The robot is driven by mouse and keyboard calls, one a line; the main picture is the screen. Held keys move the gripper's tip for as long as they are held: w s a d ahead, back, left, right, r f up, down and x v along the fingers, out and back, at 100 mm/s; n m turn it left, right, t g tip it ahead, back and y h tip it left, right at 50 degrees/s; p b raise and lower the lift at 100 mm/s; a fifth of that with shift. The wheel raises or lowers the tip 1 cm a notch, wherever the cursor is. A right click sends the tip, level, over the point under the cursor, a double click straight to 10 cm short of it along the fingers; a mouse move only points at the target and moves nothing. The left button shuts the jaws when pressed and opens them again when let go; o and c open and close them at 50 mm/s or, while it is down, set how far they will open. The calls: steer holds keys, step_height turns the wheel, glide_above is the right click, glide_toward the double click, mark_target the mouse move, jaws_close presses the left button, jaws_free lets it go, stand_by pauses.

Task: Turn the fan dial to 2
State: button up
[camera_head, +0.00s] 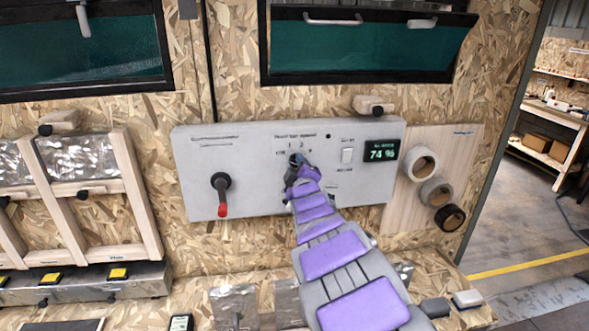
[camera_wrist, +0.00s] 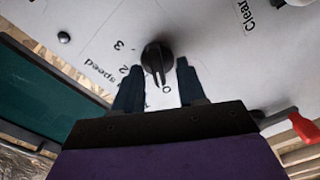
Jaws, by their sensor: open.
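The fan dial (camera_wrist: 157,52) is a black round knob with a ridge pointer on a pale grey panel (camera_head: 245,150). In the wrist view, printed figures 3, 2 and 0 show around it; the 1 is hidden or unclear. The ridge points down the picture, close to the 0. My gripper (camera_wrist: 159,66) is open, with one dark finger on each side of the dial's lower part. I cannot tell whether either finger touches it. In the head view, my gripper (camera_head: 297,160) is at the panel's middle and covers most of the dial.
A black rotary switch with a red handle (camera_head: 222,195) sits left on the panel. A white rocker switch (camera_head: 347,156) and a display reading 74 % (camera_head: 381,151) are right. Tape rolls (camera_head: 436,191) hang farther right. A dark window (camera_head: 362,45) is above.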

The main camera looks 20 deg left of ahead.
steer(key=shift+w, duration=0.25)
steer(key=shift+a, duration=0.4)
steer(key=c, duration=0.3)
steer(key=shift+d, duration=0.4)
jaws_close()
